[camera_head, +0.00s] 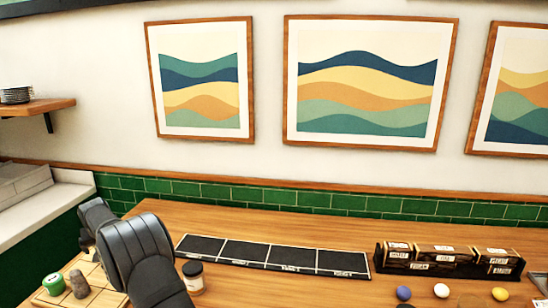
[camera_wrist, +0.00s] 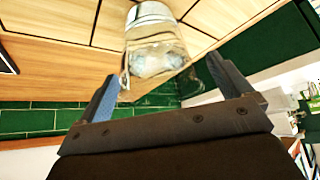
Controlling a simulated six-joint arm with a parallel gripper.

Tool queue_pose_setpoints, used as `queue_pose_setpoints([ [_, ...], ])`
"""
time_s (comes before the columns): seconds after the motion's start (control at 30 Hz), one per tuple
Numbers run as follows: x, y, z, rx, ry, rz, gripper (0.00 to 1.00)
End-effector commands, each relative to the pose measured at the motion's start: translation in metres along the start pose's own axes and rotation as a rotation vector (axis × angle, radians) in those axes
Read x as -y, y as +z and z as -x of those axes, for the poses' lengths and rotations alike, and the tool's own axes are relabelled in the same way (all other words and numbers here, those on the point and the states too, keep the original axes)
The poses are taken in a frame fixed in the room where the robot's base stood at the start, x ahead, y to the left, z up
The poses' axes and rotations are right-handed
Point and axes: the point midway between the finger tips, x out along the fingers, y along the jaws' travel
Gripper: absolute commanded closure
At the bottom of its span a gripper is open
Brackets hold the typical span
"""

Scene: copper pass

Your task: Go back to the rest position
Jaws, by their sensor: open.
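My gripper (camera_wrist: 162,68) is open in the wrist view, its two blue-grey fingers spread apart. A clear glass jar-like thing (camera_wrist: 155,52) with a pale band at its top edge shows beyond and between the fingers. I cannot tell whether it touches them. In the head view my dark grey arm covers the lower left of the counter, and the gripper itself cannot be made out there.
A green-topped container (camera_head: 53,283) stands at lower left.

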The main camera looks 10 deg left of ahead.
Motion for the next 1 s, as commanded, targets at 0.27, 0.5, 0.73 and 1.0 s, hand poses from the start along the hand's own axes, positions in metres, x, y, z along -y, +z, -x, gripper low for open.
queue_pose_setpoints([
  [0.27, 0.0, 0.0, -0.011, -0.001, 0.0, 0.0, 0.04],
  [0.5, 0.0, 0.0, -0.01, 0.0, 0.0, 0.0, 0.04],
  [0.73, 0.0, 0.0, -0.006, -0.001, 0.0, 0.0, 0.04],
  [1.0, 0.0, -0.001, 0.02, -0.002, 0.0, 0.0, 0.04],
])
